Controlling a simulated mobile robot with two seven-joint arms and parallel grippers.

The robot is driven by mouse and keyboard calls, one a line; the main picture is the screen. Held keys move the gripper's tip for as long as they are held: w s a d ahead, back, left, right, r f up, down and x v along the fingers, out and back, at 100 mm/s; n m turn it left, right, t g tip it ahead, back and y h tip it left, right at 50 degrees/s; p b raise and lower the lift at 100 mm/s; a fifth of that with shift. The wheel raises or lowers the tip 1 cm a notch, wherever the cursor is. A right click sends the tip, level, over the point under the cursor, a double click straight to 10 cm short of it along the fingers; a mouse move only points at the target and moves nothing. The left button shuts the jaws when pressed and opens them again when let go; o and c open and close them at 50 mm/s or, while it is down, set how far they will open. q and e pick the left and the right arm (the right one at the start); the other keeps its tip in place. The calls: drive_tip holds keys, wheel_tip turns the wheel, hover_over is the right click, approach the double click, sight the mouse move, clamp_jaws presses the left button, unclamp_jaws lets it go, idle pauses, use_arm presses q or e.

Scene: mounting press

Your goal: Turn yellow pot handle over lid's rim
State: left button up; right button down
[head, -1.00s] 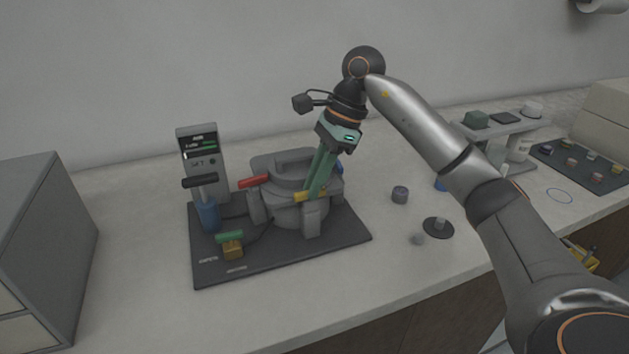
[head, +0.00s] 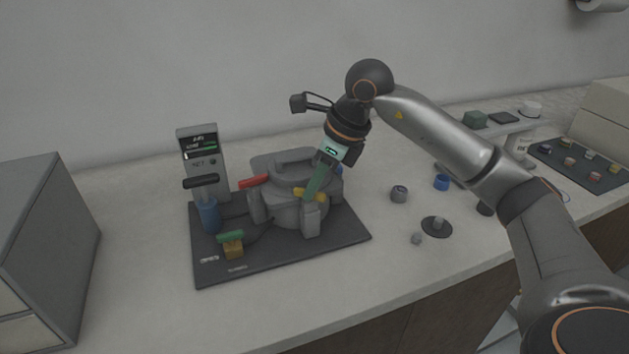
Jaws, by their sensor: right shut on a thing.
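The grey press pot (head: 287,210) stands on a dark base plate, with its round lid (head: 280,180) on top. The yellow pot handle (head: 309,195) is at the front right of the lid, at the top of a grey post, partly covered by the fingers. My right gripper (head: 310,198) reaches down from the upper right, its green fingers shut on the yellow handle. A red handle (head: 253,181) is at the lid's left. Whether the yellow handle lies over the lid's rim is too small to tell. My left gripper is not in view.
On the base plate (head: 325,252) stand a control box (head: 203,155), a blue cylinder with a black handle (head: 208,215) and a green-topped brass block (head: 232,247).

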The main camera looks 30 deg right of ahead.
drive_tip(key=shift+m+h, duration=0.4)
drive_tip(key=shift+m, duration=0.6)
drive_tip(key=shift+a+m+t+h, duration=0.15)
drive_tip(key=shift+m+t+h, duration=0.15)
drive_tip(key=shift+m, duration=0.6)
drive_tip(key=m+h, duration=0.1)
drive_tip(key=m, duration=0.2)
drive_tip(key=m+h, duration=0.1)
drive_tip(key=m, duration=0.2)
drive_tip(key=shift+a+p, duration=0.2)
drive_tip(key=shift+p, duration=0.1)
drive_tip(key=shift+h, duration=0.3)
drive_tip(key=c, duration=0.9)
unclamp_jaws()
